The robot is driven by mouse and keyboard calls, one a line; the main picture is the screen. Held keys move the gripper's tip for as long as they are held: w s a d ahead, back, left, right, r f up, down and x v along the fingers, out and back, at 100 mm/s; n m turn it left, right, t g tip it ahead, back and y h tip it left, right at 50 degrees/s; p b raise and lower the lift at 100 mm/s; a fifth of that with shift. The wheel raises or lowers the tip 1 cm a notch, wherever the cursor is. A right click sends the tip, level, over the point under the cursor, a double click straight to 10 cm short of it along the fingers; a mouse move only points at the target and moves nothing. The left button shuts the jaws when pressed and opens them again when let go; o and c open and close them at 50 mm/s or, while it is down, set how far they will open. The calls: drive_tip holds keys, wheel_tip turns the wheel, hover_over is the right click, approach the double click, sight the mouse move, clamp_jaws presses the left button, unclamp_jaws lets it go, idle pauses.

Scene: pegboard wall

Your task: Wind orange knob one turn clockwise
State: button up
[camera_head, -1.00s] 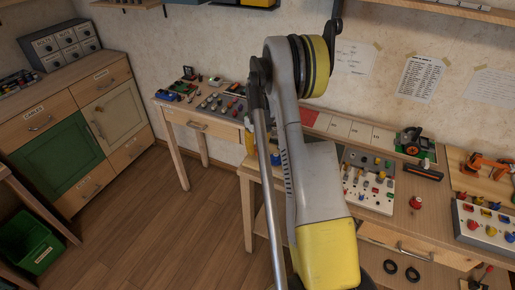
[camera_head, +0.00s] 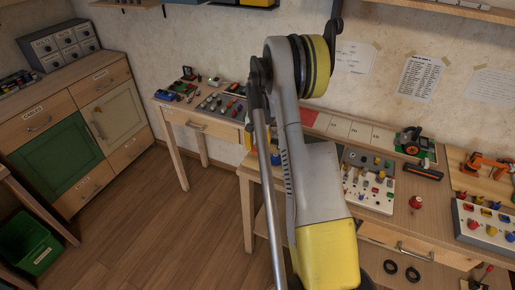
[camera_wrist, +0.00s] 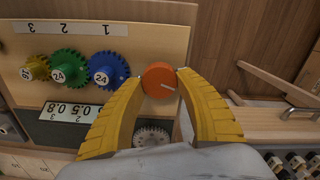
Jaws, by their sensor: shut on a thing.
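The orange knob (camera_wrist: 159,80) shows in the wrist view, round, with a pale pointer line running from its middle toward the right and slightly down. My gripper (camera_wrist: 158,78) has its two yellow fingers on either side of the knob, with the tips against its left and right edges. It is shut on the knob. In the head view my grey and yellow arm stands in front of the bench, and the gripper and the knob are hidden.
In the wrist view, blue (camera_wrist: 104,70), green (camera_wrist: 69,69) and yellow (camera_wrist: 35,67) gears sit in a row left of the knob on a wooden board (camera_wrist: 165,31). A grey gear (camera_wrist: 151,134) lies below the knob between my fingers. A number plate (camera_wrist: 70,111) is at the lower left.

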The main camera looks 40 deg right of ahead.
drive_tip(key=m, duration=0.5)
drive_tip(key=shift+s+m, duration=0.1)
drive_tip(key=shift+m, duration=0.2)
drive_tip(key=m, duration=0.9)
drive_tip(key=shift+s+m, duration=0.15)
drive_tip(key=shift+m, duration=0.25)
drive_tip(key=m, duration=0.4)
drive_tip(key=shift+m, duration=0.4)
drive_tip(key=o, duration=1.2)
drive_tip(key=shift+r, duration=0.1)
